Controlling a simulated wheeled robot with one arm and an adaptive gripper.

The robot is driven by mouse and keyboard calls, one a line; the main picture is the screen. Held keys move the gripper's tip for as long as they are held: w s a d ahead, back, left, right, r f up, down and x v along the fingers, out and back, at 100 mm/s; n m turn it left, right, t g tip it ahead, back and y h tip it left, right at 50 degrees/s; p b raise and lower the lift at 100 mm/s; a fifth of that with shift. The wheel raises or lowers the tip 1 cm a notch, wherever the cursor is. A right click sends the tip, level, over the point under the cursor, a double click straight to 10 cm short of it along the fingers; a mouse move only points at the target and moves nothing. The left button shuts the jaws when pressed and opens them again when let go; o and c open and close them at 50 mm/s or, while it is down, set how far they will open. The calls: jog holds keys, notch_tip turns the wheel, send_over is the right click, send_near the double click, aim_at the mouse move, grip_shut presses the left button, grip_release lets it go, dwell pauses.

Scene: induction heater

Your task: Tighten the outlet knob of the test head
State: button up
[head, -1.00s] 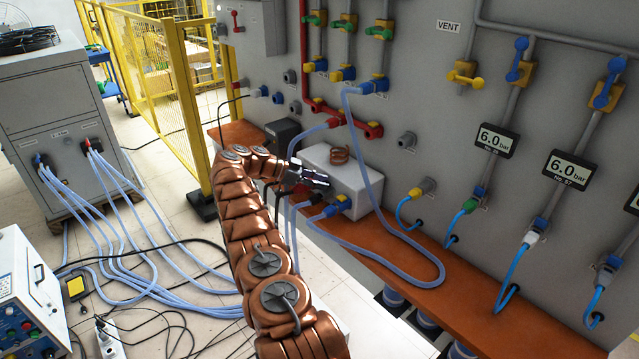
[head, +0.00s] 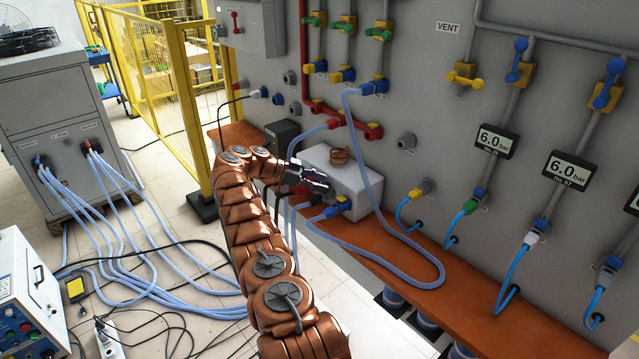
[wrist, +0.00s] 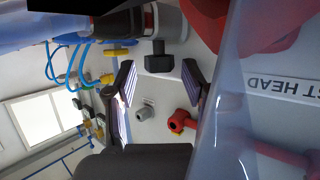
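The test head is a white box (head: 361,189) on the orange bench, with a copper coil (head: 340,157) on top; part of its label shows upside down at the right of the wrist view (wrist: 283,87). My gripper (head: 321,181) is at the box's near left side. In the wrist view its two fingers (wrist: 160,85) stand apart. A black knob-like handle (wrist: 160,57) on a grey round fitting shows between and slightly above the fingertips; I cannot tell whether they touch it. A large red part (wrist: 237,25) lies right of it. Which one is the outlet knob is unclear.
A translucent hose (wrist: 232,100) passes close to the right finger in the wrist view. Hoses (head: 425,283) loop over the bench (head: 470,312) by the box. The grey wall panel (head: 430,100) behind carries valves and gauges. A yellow fence (head: 185,110) stands at left.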

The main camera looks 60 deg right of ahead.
dwell(0.3)
notch_tip(320, 180, up, 5)
jog(key=p, duration=0.5)
jog(key=shift+r, duration=0.15)
jog(key=shift+f, duration=0.2)
jog(key=shift+w+d+r+b, duration=0.15)
jog(key=shift+w+b, duration=0.05)
jog(key=shift+b, duration=0.55)
jog(key=a+f+n+t+h+b, duration=0.4)
jog(key=a+n+t+b, duration=0.45)
jog(key=b, duration=1.45)
jog(key=shift+n+t+h, duration=0.35)
jog(key=shift+h, duration=0.25)
jog(key=shift+s+d+r+x, duration=0.15)
jog(key=shift+r+x, duration=0.1)
jog(key=shift+x, duration=1)
jog(key=shift+s+r+x, duration=0.2)
jog(key=shift+r+x, duration=0.05)
jog(key=shift+x, duration=1)
jog(key=shift+s+d+r+x, duration=0.15)
jog(key=shift+r+x, duration=0.1)
jog(key=shift+x, duration=1)
